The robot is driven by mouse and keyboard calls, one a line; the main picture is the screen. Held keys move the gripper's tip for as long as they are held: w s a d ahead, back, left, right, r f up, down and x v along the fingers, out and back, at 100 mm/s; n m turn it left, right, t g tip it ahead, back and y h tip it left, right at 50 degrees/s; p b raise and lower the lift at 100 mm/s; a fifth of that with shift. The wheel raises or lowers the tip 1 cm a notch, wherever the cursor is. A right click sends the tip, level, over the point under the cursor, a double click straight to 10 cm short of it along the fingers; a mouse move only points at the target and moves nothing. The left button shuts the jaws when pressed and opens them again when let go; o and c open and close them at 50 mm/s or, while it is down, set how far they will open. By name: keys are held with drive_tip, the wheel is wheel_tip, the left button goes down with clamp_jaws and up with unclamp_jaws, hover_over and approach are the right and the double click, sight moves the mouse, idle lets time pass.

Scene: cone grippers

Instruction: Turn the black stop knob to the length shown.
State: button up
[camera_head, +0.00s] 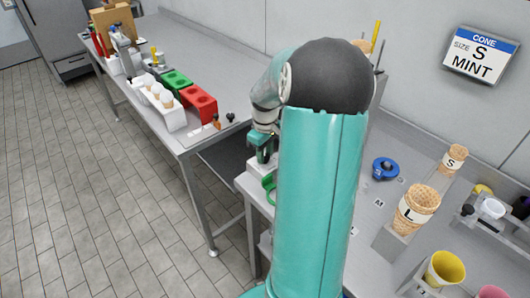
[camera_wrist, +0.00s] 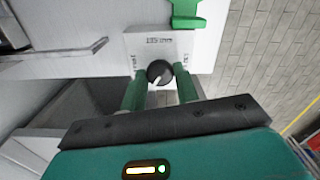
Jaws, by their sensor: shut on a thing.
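The black stop knob (camera_wrist: 159,71) sits on a white plate (camera_wrist: 152,45) in the wrist view. A pale pointer line on it aims toward the lower left of that picture. Small labels on the plate are too small to read surely. My gripper (camera_wrist: 160,76) has its two green fingers on either side of the knob, shut on it. In the head view my gripper (camera_head: 263,152) is low beside the near counter, partly behind my arm, and the knob is hidden. A wall sign (camera_head: 481,55) reads CONE, SIZE S, MINT.
Cones marked S (camera_head: 453,159) and L (camera_head: 414,212) stand on the right counter, near a blue ring-shaped tool (camera_head: 385,169) and a yellow cup (camera_head: 444,269). The left bench holds a red block (camera_head: 198,101) and a green block (camera_head: 176,80). The tiled floor (camera_head: 90,180) is clear.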

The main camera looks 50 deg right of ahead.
drive_tip(key=m, duration=0.5)
drive_tip(key=shift+m, duration=0.3)
drive_tip(key=m, duration=0.5)
drive_tip(key=shift+m, duration=0.3)
drive_tip(key=o, duration=1)
drive_tip(key=shift+c, duration=0.2)
wheel_tip(320, 180, up, 14)
drive_tip(key=shift+f, duration=0.1)
